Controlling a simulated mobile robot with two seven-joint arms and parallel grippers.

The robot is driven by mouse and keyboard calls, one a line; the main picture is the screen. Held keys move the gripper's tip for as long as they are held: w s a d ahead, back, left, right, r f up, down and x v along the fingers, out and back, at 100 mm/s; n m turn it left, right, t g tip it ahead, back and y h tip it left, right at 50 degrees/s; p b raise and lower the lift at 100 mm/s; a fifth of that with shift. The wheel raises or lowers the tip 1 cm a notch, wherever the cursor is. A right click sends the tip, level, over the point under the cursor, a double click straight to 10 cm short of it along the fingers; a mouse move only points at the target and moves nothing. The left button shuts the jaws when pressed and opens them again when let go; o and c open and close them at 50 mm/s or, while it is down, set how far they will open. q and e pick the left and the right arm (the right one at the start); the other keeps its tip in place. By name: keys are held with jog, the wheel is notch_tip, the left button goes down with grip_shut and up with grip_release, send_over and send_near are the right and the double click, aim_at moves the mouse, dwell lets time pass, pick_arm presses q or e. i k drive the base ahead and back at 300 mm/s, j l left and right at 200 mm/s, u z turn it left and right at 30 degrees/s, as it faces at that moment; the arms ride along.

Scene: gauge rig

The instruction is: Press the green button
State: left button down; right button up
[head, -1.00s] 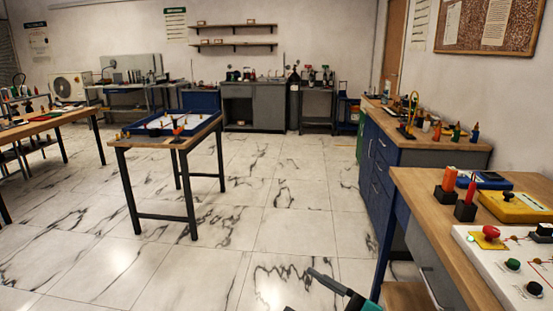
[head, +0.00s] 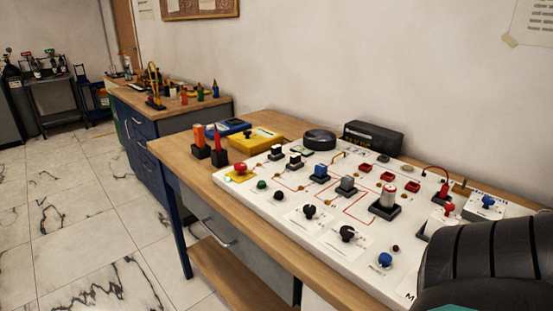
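The green button (head: 262,184) is a small round knob near the left front edge of the white panel board (head: 300,238). It stands in front of the red mushroom button (head: 239,168) on its yellow base and to the left of a black button (head: 278,196). Nothing covers the green button. Neither of my grippers shows in the head view. A large dark ribbed part of my own arm fills the lower right corner and hides the board's right end.
The board lies on a wooden bench (head: 180,148) with switches, dials and a blue button (head: 385,260). A yellow meter (head: 255,139), a black box (head: 373,137) and red and orange items (head: 217,138) stand behind or beside it. Floor to the left is clear.

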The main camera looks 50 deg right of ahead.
aim_at(262, 184)
jog(key=i+j, duration=0.4)
jog(key=z, duration=2.7)
